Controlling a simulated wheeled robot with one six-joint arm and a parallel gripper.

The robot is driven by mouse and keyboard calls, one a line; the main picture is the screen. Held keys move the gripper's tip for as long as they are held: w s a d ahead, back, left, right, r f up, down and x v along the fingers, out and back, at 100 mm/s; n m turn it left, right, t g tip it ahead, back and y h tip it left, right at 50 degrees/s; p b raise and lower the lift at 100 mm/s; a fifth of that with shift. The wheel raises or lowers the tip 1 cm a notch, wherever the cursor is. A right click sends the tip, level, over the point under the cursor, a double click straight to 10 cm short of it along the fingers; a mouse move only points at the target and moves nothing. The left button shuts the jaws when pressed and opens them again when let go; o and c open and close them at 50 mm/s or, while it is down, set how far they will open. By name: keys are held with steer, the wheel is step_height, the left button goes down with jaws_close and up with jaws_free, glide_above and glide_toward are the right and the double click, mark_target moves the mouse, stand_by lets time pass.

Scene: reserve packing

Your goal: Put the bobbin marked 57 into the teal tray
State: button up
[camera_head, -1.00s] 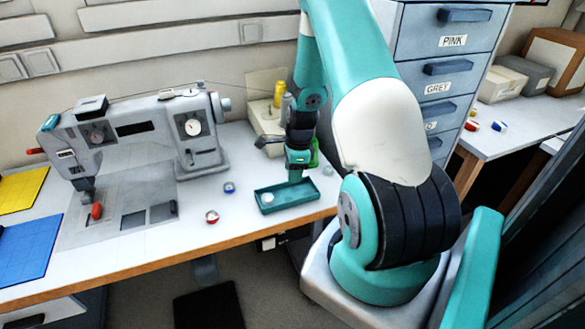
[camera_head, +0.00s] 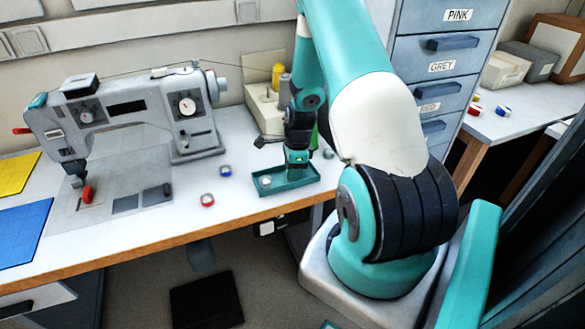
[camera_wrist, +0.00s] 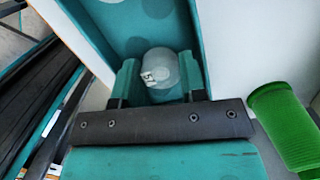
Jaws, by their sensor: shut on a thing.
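The teal tray (camera_head: 290,188) lies near the front right edge of the sewing table. It also fills the top middle of the wrist view (camera_wrist: 213,40). My gripper (camera_head: 297,174) points down at the tray's right part, low at its rim. In the wrist view my gripper (camera_wrist: 160,80) is shut on a pale, clear bobbin (camera_wrist: 160,62) between its teal fingers. A small white mark shows on it, but I cannot read the number. I cannot tell if it touches the tray floor. A whitish round piece (camera_head: 266,181) sits in the tray's left part.
A red bobbin (camera_head: 207,199) and a blue bobbin (camera_head: 225,171) stand left of the tray. A pale bobbin (camera_head: 328,154) stands behind its right end. A green spool (camera_wrist: 285,125) is close beside my gripper. The sewing machine (camera_head: 130,115) fills the table's left.

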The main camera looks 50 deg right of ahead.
steer(key=o, duration=1)
steer(key=r+p, duration=0.2)
steer(key=r, duration=0.6)
steer(key=s+d+r+p, duration=0.1)
steer(key=r+p, duration=0.1)
steer(key=r, duration=0.6)
steer(key=r+p, duration=0.2)
steer(key=r, duration=0.6)
steer(key=shift+s+d+r, duration=0.15)
steer(key=shift+s+d, duration=0.05)
steer(key=shift+d, duration=0.05)
